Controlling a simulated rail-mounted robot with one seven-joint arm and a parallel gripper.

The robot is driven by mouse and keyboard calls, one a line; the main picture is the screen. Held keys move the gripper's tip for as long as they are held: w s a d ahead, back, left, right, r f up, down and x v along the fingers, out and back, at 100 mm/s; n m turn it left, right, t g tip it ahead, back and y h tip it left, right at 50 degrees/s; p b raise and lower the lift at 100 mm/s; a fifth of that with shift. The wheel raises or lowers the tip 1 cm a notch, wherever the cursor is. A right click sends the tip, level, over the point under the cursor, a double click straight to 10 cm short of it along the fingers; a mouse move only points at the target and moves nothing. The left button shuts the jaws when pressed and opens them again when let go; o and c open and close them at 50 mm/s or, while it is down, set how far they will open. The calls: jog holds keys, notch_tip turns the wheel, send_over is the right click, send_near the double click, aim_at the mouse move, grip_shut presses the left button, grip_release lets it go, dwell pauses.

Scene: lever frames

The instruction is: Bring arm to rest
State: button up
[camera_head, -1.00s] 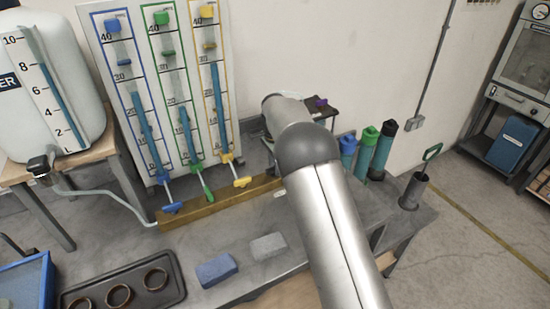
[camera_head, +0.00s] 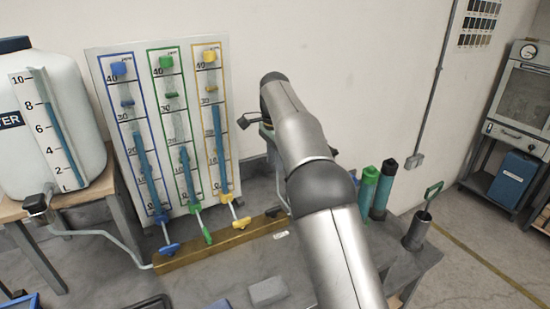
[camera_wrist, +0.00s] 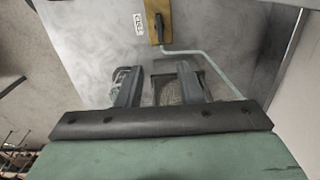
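My arm (camera_head: 318,190) reaches up from the lower right of the head view, over the bench, with its wrist end in front of the white wall. My gripper is mostly hidden behind the arm there. In the wrist view my gripper (camera_wrist: 157,70) points down at the grey bench. Its two dark fingers stand apart, and I see nothing held between them. A dark-framed, mesh-like thing (camera_wrist: 178,90) shows below and beyond the fingers; I cannot tell its distance.
A panel with blue, green and yellow gauges (camera_head: 172,130) stands behind a wooden beam (camera_head: 222,237) with levers. A white tank (camera_head: 45,125) is at left. A grey block (camera_head: 268,291) lies in front.

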jog(key=shift+r, duration=0.1)
jog(key=s+d+r+n, duration=0.3)
jog(key=s+d+n, duration=0.2)
jog(key=s+d, duration=0.9)
jog(key=s+d+f+n, duration=0.2)
jog(key=s+f, duration=0.3)
jog(key=s, duration=0.8)
jog(key=s+d+f+n, duration=0.2)
jog(key=s+f+n, duration=0.3)
jog(key=s, duration=0.9)
jog(key=shift+s+d+f+t, duration=0.2)
jog(key=shift+f+t, duration=0.2)
jog(key=shift+f, duration=0.3)
jog(key=shift+w, duration=0.1)
